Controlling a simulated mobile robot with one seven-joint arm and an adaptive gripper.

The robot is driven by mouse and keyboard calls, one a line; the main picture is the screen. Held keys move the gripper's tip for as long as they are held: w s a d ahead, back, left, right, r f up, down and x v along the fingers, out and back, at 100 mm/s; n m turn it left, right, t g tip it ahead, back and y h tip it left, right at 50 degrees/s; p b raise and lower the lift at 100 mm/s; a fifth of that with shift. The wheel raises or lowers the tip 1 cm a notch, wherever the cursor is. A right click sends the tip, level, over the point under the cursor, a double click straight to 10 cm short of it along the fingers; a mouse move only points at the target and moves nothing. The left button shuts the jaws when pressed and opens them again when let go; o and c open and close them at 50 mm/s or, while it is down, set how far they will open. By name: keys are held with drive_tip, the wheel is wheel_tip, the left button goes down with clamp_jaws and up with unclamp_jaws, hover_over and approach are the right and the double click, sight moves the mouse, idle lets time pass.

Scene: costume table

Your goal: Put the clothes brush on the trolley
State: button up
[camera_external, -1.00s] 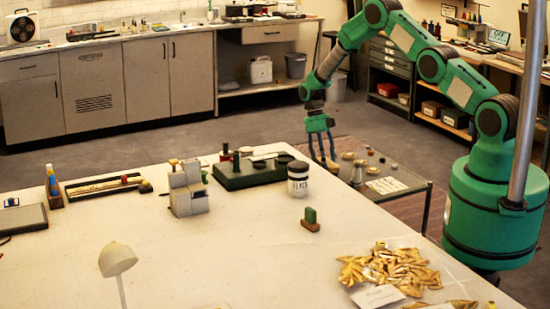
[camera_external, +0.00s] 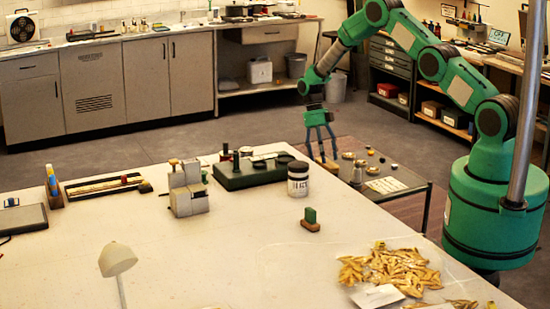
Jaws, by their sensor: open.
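My gripper (camera_external: 322,157) is above the near-left corner of the trolley (camera_external: 405,198), a low dark table behind the white table. Its fingers are spread apart, and I see nothing held between them. A small brown object (camera_external: 330,166) shows low by the fingertips, at the trolley's left end, partly hidden by the white table's edge. It may be the clothes brush, but it is too small to be sure. I cannot tell whether the fingers touch it. A green block on a brown base (camera_external: 310,220) stands on the white table.
The trolley also carries several small tins (camera_external: 360,162), a bottle (camera_external: 356,177) and a pale card (camera_external: 386,185). On the white table (camera_external: 230,250) are a labelled jar (camera_external: 298,180), a dark green tray (camera_external: 245,175) and a golden heap (camera_external: 395,272). The table's middle is clear.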

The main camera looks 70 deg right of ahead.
drive_tip(key=v, duration=0.9)
drive_tip(key=shift+r, duration=0.35)
drive_tip(key=shift+d, duration=0.1)
drive_tip(key=a+r+m+t+h, duration=0.1)
drive_tip(key=a+r+m, duration=0.3)
drive_tip(key=r, duration=0.5)
drive_tip(key=a+r+m+t+h, duration=0.1)
drive_tip(key=a+r+m, duration=0.1)
drive_tip(key=a+r, duration=0.55)
drive_tip(key=s+a+r+m+t+h, duration=0.1)
drive_tip(key=s+a+r+m, duration=0.25)
drive_tip(key=a+r, duration=0.4)
drive_tip(key=s+a+r+m+t, duration=0.1)
drive_tip(key=s+a+r+m, duration=0.3)
drive_tip(key=r, duration=0.6)
drive_tip(key=s+a+r+m+t, duration=0.2)
drive_tip(key=s+a+r+m, duration=0.5)
drive_tip(key=s+a, duration=0.6)
drive_tip(key=s+a+m+t, duration=0.1)
drive_tip(key=s+a+m, duration=0.1)
drive_tip(key=s, duration=0.6)
drive_tip(key=s+a+m+t, duration=0.2)
drive_tip(key=s+a+m, duration=0.1)
drive_tip(key=s, duration=0.6)
drive_tip(key=shift+s+a+f+m, duration=0.25)
drive_tip(key=shift+a+m, duration=0.05)
drive_tip(key=shift+m, duration=0.45)
